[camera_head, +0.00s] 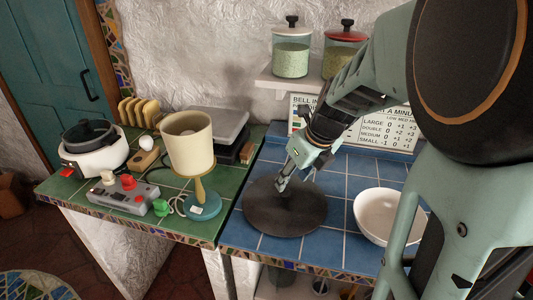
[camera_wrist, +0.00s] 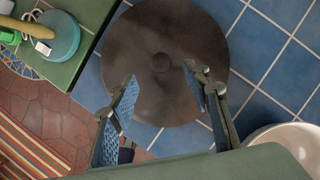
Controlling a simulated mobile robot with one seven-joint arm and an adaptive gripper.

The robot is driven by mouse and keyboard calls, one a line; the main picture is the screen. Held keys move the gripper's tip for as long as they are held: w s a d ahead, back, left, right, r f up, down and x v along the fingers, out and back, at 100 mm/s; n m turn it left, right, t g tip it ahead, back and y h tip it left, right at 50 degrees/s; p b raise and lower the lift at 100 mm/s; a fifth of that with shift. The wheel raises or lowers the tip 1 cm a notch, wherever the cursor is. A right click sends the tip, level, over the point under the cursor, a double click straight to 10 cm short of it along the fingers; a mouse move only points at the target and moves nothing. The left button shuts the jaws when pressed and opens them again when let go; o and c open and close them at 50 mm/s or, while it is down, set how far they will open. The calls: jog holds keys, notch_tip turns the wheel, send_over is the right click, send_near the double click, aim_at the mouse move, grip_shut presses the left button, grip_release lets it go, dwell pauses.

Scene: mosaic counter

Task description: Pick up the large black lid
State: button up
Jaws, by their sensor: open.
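The large black lid (camera_head: 271,212) is a dark, round, flat disc lying on the blue tiled counter. My gripper (camera_head: 286,184) points down over the lid in the head view. Nothing is between the fingers except the view of the lid. I cannot tell the exact height of the fingertips above the lid.
A white bowl (camera_head: 378,214) stands right of the lid. A lamp (camera_head: 190,148) with a teal base stands on the green counter to the left, near a grey control box (camera_head: 122,194) and a white cooker (camera_head: 92,158). Glass jars (camera_head: 291,58) stand on a shelf behind.

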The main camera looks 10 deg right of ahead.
aim_at(285, 192)
jog(key=b+x, duration=0.2)
jog(key=x, duration=0.6)
jog(key=shift+w+f, duration=0.1)
jog(key=shift+f, duration=0.2)
jog(key=shift+r, duration=0.1)
grip_shut()
